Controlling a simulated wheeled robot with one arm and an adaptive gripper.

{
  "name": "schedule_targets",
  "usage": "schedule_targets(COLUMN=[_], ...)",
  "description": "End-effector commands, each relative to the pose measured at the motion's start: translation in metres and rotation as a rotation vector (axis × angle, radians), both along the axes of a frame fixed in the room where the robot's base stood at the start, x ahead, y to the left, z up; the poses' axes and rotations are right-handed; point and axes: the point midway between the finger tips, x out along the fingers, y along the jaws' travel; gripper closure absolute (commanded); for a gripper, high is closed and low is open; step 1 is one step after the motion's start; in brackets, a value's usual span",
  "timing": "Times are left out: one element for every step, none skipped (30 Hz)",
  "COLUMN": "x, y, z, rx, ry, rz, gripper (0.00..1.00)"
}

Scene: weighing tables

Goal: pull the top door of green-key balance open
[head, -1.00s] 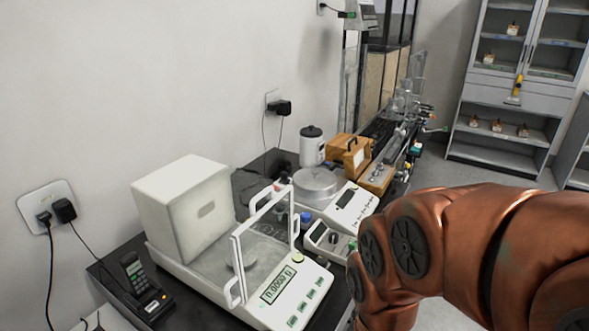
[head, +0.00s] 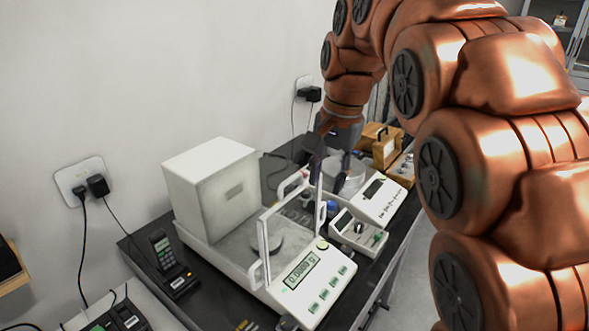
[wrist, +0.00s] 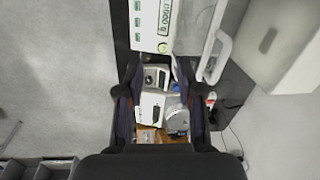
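The green-key balance (head: 312,287) stands on the dark bench, with a lit display and green keys. Behind its keys are white-framed glass panels with white loop handles; one handle (head: 292,183) is at the upper edge, just left of my gripper (head: 331,172). The balance shows at the top of the wrist view (wrist: 153,28), with a white handle (wrist: 222,45) to the right of the fingertips. I cannot tell whether the top door is open.
A white boxy housing (head: 208,190) stands at the balance's back left. A second white instrument (head: 382,200) and a small grey-white device (head: 357,232) are to the right, close to my gripper. Wooden boxes (head: 380,143) stand behind.

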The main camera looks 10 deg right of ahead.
Motion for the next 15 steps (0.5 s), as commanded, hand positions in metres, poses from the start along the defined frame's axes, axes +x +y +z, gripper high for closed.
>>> schedule_targets(x=[0.013,0.02,0.028,0.034,0.039,0.045,0.05,0.054,0.058,0.061,0.064,0.067,0.068,0.069,0.071], y=[0.004,0.007,0.011,0.013,0.016,0.019,0.022,0.024,0.027,0.029,0.03,0.033,0.034,0.035,0.036], z=[0.006,0.01,0.015,0.019,0.023,0.025,0.028,0.031,0.034,0.036,0.038,0.04,0.04,0.041,0.041], rx=[0.005,0.008,0.014,0.017,0.02,0.024,0.027,0.029,0.032,0.034,0.036,0.039,0.041,0.042,0.043], ry=[-0.007,-0.014,-0.019,-0.024,-0.029,-0.029,-0.031,-0.036,-0.041,-0.043,-0.045,-0.046,-0.047,-0.046,-0.046], rz=[-0.018,-0.03,-0.045,-0.056,-0.065,-0.078,-0.085,-0.093,-0.102,-0.108,-0.112,-0.118,-0.12,-0.123,-0.127], gripper=[0.63,0.63,0.63,0.63,0.63,0.63,0.63,0.63,0.63,0.63,0.63,0.63,0.63,0.63,0.63])
